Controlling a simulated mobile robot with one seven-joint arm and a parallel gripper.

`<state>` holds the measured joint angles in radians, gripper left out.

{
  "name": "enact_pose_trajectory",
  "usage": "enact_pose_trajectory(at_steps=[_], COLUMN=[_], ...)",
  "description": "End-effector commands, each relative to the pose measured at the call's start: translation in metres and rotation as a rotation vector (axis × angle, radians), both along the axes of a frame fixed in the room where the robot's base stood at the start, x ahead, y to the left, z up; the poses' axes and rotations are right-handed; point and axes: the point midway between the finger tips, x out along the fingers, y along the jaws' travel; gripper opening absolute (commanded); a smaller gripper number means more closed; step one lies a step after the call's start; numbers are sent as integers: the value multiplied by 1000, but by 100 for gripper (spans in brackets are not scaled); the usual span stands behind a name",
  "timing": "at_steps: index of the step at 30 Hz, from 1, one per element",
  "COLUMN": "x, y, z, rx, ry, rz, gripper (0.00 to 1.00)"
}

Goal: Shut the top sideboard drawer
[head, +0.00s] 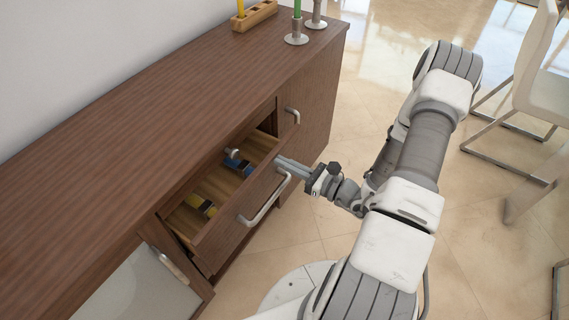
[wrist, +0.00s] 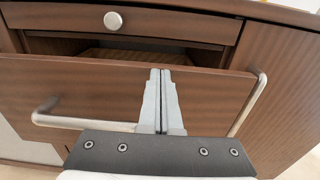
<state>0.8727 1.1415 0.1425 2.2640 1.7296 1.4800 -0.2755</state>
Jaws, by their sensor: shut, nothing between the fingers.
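The sideboard (head: 150,90) is dark brown wood. One drawer (head: 255,200) stands pulled out, with its inside showing from above. Its metal bar handle (head: 265,202) runs across the front. In the wrist view the drawer front (wrist: 90,85) fills the middle, and its handle (wrist: 250,105) shows at both sides. My gripper (head: 279,161) is shut and empty at the drawer front, with its tips near the upper edge and above the handle. It also shows in the wrist view (wrist: 161,72). I cannot tell whether the tips touch the wood. A round knob (wrist: 113,20) sits on a narrow panel above the open drawer.
Inside the drawer lie a blue item (head: 238,165) and a yellow item (head: 201,205). Candle holders (head: 297,36) and a wooden block (head: 255,15) stand on the sideboard's far end. White chairs (head: 540,90) stand at the right. The tiled floor (head: 470,240) between is clear.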

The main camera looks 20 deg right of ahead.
Motion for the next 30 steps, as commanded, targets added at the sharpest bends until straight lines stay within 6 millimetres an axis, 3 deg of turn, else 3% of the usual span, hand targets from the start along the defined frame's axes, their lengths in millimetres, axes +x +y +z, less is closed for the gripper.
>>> enact_pose_trajectory(at_steps=[13, 24, 30], x=[6, 70, 82], y=[4, 51, 61], z=[0, 1, 1], rx=[-1, -2, 1], ry=[-1, -3, -2], rz=[1, 4, 1], gripper=[0, 0, 0])
